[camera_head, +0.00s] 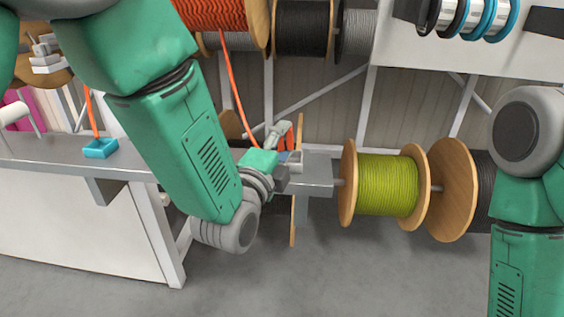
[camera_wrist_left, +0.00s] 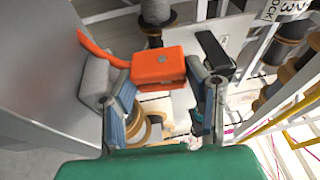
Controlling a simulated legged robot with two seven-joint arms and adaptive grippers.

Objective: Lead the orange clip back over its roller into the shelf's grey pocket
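The orange clip (camera_wrist_left: 158,66) sits between the fingers of my left gripper (camera_wrist_left: 165,95) in the left wrist view, and both fingers appear to press on its sides. An orange cable (camera_wrist_left: 101,50) runs from the clip past a grey cylinder (camera_wrist_left: 95,78), which may be the roller. In the head view my left gripper (camera_head: 284,142) is by the end of a grey shelf (camera_head: 318,172), with orange between its fingers. The cable (camera_head: 234,90) hangs there from an orange reel (camera_head: 222,12) above. I cannot make out the grey pocket for certain. My right gripper is out of view.
A yellow-green reel (camera_head: 388,185) and a dark reel with a wooden flange (camera_head: 453,190) stand right of the shelf. A blue holder (camera_head: 100,148) with an orange cable is on the left counter (camera_head: 50,155). Open floor (camera_head: 340,280) lies below.

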